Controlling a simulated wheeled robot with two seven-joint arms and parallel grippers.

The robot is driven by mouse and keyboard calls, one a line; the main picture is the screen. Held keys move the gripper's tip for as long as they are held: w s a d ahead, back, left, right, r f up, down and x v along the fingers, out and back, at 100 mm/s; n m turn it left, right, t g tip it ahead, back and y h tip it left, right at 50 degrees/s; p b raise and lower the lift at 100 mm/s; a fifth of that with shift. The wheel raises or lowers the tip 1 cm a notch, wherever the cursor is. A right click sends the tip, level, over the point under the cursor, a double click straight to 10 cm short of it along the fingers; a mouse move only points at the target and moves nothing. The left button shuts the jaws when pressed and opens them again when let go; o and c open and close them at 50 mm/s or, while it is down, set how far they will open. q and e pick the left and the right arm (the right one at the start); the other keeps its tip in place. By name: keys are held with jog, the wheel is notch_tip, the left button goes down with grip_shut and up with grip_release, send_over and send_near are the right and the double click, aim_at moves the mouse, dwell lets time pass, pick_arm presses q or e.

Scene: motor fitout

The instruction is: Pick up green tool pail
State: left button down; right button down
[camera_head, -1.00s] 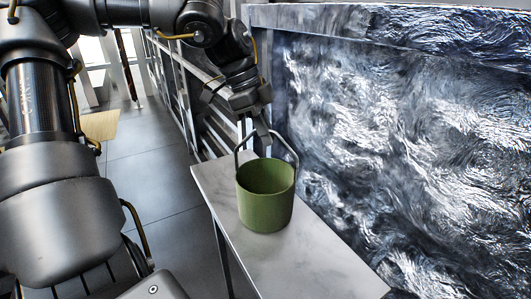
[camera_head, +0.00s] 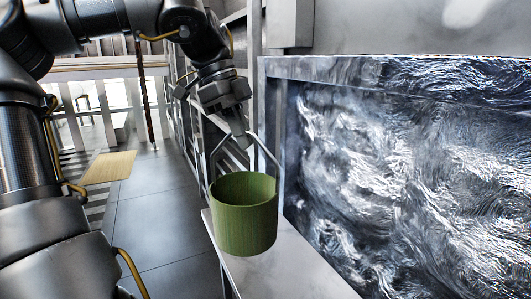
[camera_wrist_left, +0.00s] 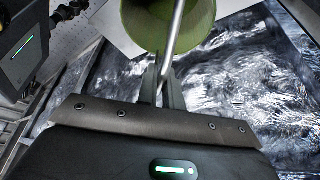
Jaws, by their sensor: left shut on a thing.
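The green tool pail (camera_head: 245,225) is a round, open-topped green bucket with a thin grey metal handle standing up over it. It is upright at the left end of the marble-topped bench (camera_head: 290,270). Whether its base touches the bench top I cannot tell. My left gripper (camera_head: 241,141) is above the pail, shut on the top of its handle. In the left wrist view the fingers (camera_wrist_left: 163,82) close around the handle bar, with the green pail (camera_wrist_left: 150,22) beyond them. The pail appears empty. My right gripper is not in view.
A swirled dark-and-white panel (camera_head: 420,180) stands along the right behind the bench. Grey floor (camera_head: 155,220) lies open to the left. A pale wooden board (camera_head: 109,167) is on the floor further back. Metal railings stand behind it.

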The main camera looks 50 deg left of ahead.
pick_arm(q)
jog(key=s+a+r, duration=0.3)
jog(key=s, duration=0.2)
jog(key=shift+s+a, duration=0.2)
jog(key=shift+a, duration=0.15)
jog(key=shift+a+f, duration=0.15)
